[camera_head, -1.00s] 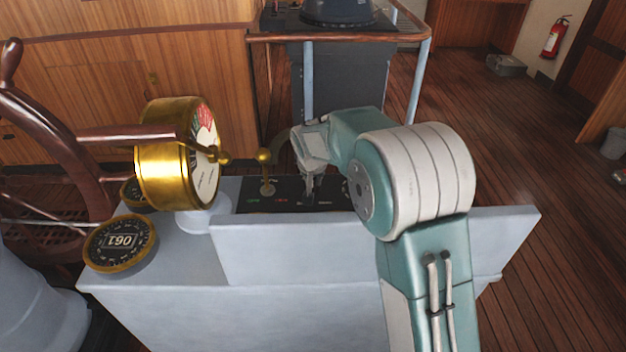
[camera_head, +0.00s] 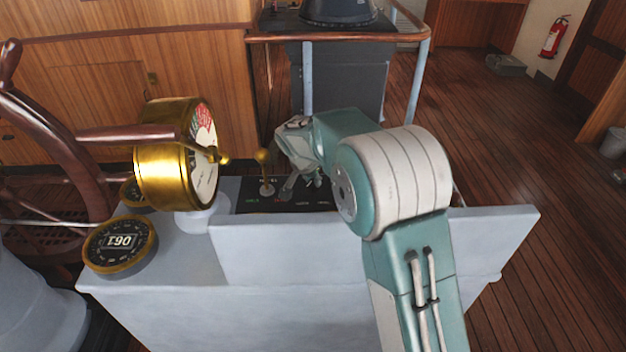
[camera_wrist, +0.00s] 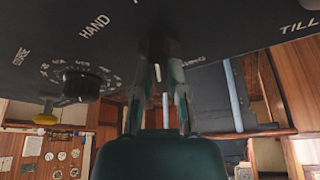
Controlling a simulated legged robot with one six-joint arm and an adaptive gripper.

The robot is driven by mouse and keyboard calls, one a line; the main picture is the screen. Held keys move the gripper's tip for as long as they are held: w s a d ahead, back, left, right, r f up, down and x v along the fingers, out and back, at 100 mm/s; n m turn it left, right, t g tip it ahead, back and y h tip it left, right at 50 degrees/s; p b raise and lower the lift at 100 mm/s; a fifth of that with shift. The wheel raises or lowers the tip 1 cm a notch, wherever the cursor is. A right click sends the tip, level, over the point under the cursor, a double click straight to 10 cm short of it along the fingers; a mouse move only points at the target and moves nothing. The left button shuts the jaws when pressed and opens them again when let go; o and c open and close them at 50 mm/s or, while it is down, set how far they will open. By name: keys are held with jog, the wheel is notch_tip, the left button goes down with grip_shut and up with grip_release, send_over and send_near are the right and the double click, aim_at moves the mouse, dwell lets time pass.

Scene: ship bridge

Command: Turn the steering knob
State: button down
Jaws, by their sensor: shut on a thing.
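The black control panel (camera_head: 252,206) lies on top of the pale console. In the wrist view the panel (camera_wrist: 210,15) shows the label HAND and part of a word starting TILL. My gripper (camera_head: 298,188) reaches down to the panel just right of the small brass-topped lever. In the wrist view my gripper (camera_wrist: 160,75) is shut on a dark knob (camera_wrist: 160,45) between those labels; the fingers hide much of it. A white line shows between the fingers. A second black knob (camera_wrist: 80,85) with a numbered dial is to the left, apart from the fingers.
A brass telegraph (camera_head: 165,170) and the brass-topped lever (camera_head: 263,170) stand left of my gripper. A wooden steering wheel (camera_head: 70,155) is at the far left. The console's raised pale edge (camera_head: 300,245) is in front. A railing (camera_head: 340,38) stands behind.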

jog(key=shift+s+a+f, duration=0.1)
jog(key=shift+f, duration=0.1)
jog(key=c, duration=0.7)
grip_release()
jog(key=shift+o, duration=0.2)
jog(key=shift+a, duration=0.1)
jog(key=shift+r, duration=0.15)
jog(key=shift+r, duration=0.2)
jog(key=v, duration=1.1)
jog(key=shift+a+r, duration=0.15)
